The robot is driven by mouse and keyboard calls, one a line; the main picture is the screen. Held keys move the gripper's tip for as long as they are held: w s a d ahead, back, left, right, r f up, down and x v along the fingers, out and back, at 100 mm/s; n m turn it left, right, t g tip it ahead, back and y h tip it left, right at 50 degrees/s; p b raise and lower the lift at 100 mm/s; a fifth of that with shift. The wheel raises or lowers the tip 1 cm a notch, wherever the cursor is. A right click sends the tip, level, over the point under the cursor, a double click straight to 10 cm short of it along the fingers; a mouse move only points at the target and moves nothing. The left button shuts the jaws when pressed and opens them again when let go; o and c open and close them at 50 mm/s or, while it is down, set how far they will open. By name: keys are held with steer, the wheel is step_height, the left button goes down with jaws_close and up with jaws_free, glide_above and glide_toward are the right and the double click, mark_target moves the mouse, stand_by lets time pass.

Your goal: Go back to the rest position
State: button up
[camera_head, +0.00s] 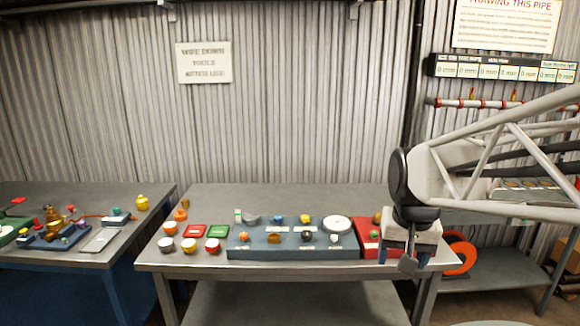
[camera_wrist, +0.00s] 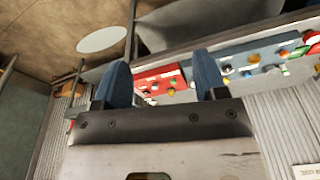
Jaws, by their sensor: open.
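My gripper (camera_head: 411,252) hangs from the arm that reaches in from the right, in front of the right end of the middle table (camera_head: 290,196). In the wrist view my gripper (camera_wrist: 162,88) shows two blue fingers spread apart with nothing between them. Beyond the fingers lies a red tray (camera_wrist: 160,73) with small items on it. In the head view the red tray (camera_head: 369,250) is partly hidden behind my gripper.
A blue-grey board (camera_head: 290,252) with several small knobs and a round white dial (camera_head: 337,225) sits on the table. Red and green pads and small cups lie to its left. An orange ring (camera_head: 461,255) stands at the right. The corrugated wall is behind.

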steer(key=s+a+f+n, duration=0.1)
steer(key=s+f, duration=0.1)
steer(key=s, duration=0.5)
steer(key=s+a+f+n, duration=0.1)
steer(key=s+f, duration=0.1)
steer(key=s, duration=0.6)
steer(key=shift+a+f+t, duration=0.3)
steer(key=shift+a+f, duration=0.05)
stand_by(0.5)
